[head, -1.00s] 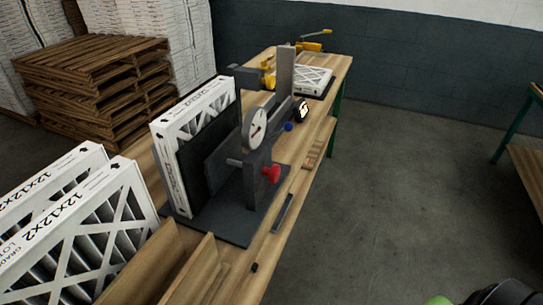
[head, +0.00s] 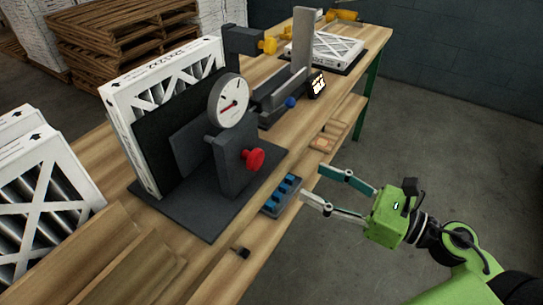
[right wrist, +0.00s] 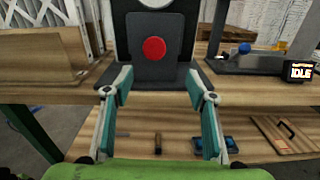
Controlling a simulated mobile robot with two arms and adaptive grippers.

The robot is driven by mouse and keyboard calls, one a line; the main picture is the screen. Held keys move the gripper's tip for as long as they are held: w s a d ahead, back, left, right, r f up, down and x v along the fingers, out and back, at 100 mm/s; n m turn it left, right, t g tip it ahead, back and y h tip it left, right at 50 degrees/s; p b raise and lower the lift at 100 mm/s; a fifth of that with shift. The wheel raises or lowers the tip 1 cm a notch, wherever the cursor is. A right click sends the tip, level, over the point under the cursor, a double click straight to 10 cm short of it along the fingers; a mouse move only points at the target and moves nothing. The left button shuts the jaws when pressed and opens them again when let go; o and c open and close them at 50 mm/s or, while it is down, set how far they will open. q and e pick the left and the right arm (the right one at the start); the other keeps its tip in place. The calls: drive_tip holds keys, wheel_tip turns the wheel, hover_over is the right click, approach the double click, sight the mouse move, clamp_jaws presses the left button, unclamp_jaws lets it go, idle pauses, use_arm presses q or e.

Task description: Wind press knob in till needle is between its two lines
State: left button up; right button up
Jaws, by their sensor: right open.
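The red press knob (head: 254,159) sticks out from the front of the dark grey press (head: 236,172), which stands on the wooden bench. The round white gauge (head: 229,101) with a red needle sits above it; the needle's place against the lines is too small to tell. A boxed filter (head: 122,110) stands upright behind the black press plate. My right gripper (head: 311,184) is open and empty, off the bench's front edge, short of the knob. In the right wrist view the knob (right wrist: 154,48) is centred beyond the open fingers (right wrist: 157,83). My left gripper is out of view.
A blue knob (head: 291,102) and a small display (right wrist: 300,71) reading IDLE are farther along. More filters (head: 40,190) stand at left. The floor at right is clear.

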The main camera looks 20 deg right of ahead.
sight(259, 160)
drive_tip(key=shift+n, duration=0.4)
drive_tip(key=p+x, duration=0.2)
drive_tip(key=x, duration=0.2)
drive_tip(key=p+x, duration=0.2)
drive_tip(key=x, duration=0.2)
drive_tip(key=a+r+p+x, duration=0.1)
drive_tip(key=p+x, duration=0.1)
drive_tip(key=x, duration=0.2)
drive_tip(key=shift+s+a, duration=0.1)
drive_tip(key=shift+w+a+f+p, duration=0.15)
drive_tip(key=shift+w+a+p, duration=0.2)
drive_tip(key=shift+w+a, duration=0.15)
drive_tip(key=c, duration=1.1)
